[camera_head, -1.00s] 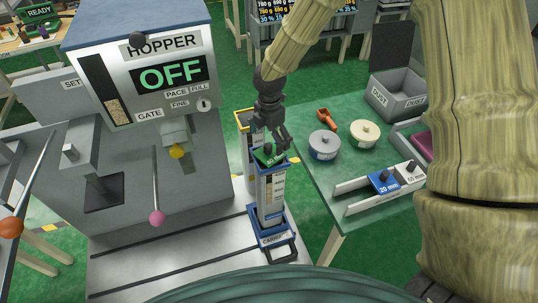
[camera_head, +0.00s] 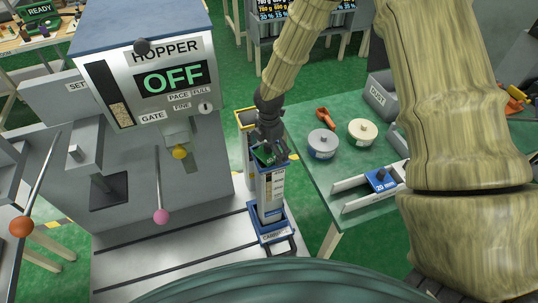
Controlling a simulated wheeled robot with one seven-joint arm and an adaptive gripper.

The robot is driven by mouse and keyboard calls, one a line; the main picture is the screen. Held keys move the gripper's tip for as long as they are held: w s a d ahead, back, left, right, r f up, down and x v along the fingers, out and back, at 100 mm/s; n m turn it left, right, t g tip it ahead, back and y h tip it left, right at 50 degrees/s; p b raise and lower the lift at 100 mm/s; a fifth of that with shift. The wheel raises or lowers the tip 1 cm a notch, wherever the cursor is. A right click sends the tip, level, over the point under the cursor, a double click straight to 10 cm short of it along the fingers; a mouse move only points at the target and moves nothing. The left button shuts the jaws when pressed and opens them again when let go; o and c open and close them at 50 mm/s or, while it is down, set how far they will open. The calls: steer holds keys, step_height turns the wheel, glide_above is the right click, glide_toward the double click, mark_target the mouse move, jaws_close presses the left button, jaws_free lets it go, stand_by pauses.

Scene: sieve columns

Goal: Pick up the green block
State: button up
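The green block (camera_head: 264,157) sits at the top of the blue-and-white sieve column (camera_head: 271,190), inside its blue rim. It is partly hidden by my gripper, and its label cannot be read. My dark gripper (camera_head: 268,146) points down at the block from above, its fingers right at the block's top. The fingers overlap the block in the picture, and I cannot tell whether they are closed on it. The column stands upright on a blue carriage (camera_head: 271,234) with a dark handle.
The grey hopper machine (camera_head: 160,75), reading OFF, stands left, with a pink-knobbed lever (camera_head: 161,216) near the column. A yellow-rimmed column (camera_head: 244,122) is close behind. The green table (camera_head: 310,171) at right holds round lidded pots (camera_head: 322,143), an orange scoop (camera_head: 325,117) and a blue block (camera_head: 381,181).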

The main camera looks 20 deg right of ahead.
steer(key=c, duration=1.1)
steer(key=shift+o, duration=0.2)
steer(key=shift+r, duration=0.1)
